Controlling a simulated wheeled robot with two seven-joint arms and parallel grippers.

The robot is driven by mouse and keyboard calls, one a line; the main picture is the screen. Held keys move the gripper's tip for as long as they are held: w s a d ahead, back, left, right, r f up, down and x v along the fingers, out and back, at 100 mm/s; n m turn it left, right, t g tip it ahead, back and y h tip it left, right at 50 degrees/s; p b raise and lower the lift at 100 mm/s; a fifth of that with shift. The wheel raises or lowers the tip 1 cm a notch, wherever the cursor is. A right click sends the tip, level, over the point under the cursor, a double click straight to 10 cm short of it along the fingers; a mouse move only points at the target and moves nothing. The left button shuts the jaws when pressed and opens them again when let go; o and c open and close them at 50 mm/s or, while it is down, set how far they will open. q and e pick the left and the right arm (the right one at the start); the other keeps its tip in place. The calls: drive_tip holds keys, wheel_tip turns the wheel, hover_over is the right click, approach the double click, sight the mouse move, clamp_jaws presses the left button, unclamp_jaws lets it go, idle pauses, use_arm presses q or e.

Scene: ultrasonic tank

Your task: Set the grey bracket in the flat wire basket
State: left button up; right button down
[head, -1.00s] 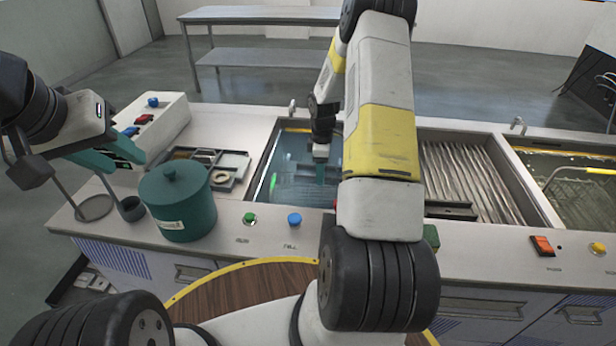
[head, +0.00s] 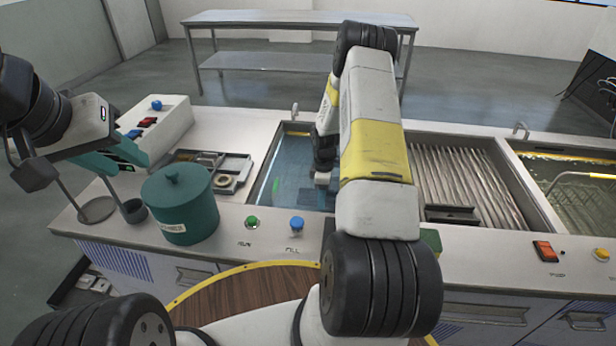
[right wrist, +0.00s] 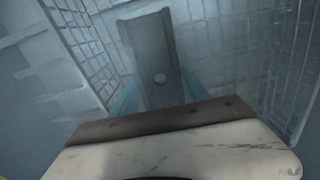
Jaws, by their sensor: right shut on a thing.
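The grey bracket (right wrist: 155,50), a channel-shaped piece with a round hole, shows in the right wrist view. The teal fingers of my right gripper (right wrist: 157,92) are shut on it. Wire mesh of the flat wire basket (right wrist: 85,42) shows to the left of the bracket and more mesh to the right; whether the bracket touches the basket is unclear.
A teal lidded pot (head: 185,208) and a small parts tray (head: 228,172) stand left of the tank. A ribbed drainboard (head: 465,180) with a dark channel-shaped piece (head: 452,214) lies to the right, then a second tank (head: 570,180). Buttons line the front edge.

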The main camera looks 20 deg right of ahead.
drive_tip(key=c, duration=0.6)
unclamp_jaws()
drive_tip(key=shift+f, duration=0.1)
drive_tip(key=shift+o, duration=0.2)
drive_tip(key=s+a+r+m+t, duration=0.1)
drive_tip(key=s+a+r+m, duration=0.15)
drive_tip(key=r, duration=0.95)
drive_tip(key=s+a+r+m+t, duration=0.1)
drive_tip(key=s+a+r, duration=0.15)
drive_tip(key=r, duration=0.95)
drive_tip(key=s+a+r+m+t, duration=0.1)
drive_tip(key=s+a+r+m, duration=0.15)
drive_tip(key=r, duration=0.95)
drive_tip(key=s+a+r+m+t+y, duration=0.1)
drive_tip(key=s+a+r+m, duration=0.2)
drive_tip(key=s, duration=0.7)
drive_tip(key=s+a+r+m+t+y, duration=0.1)
drive_tip(key=s+a+r+m+t, duration=0.1)
drive_tip(key=s+r, duration=0.4)
drive_tip(key=shift+s+a+r+m, duration=0.2)
drive_tip(key=shift+s+a+m, duration=0.4)
drive_tip(key=shift+s+a, duration=1.05)
drive_tip(key=shift+s+d, duration=0.4)
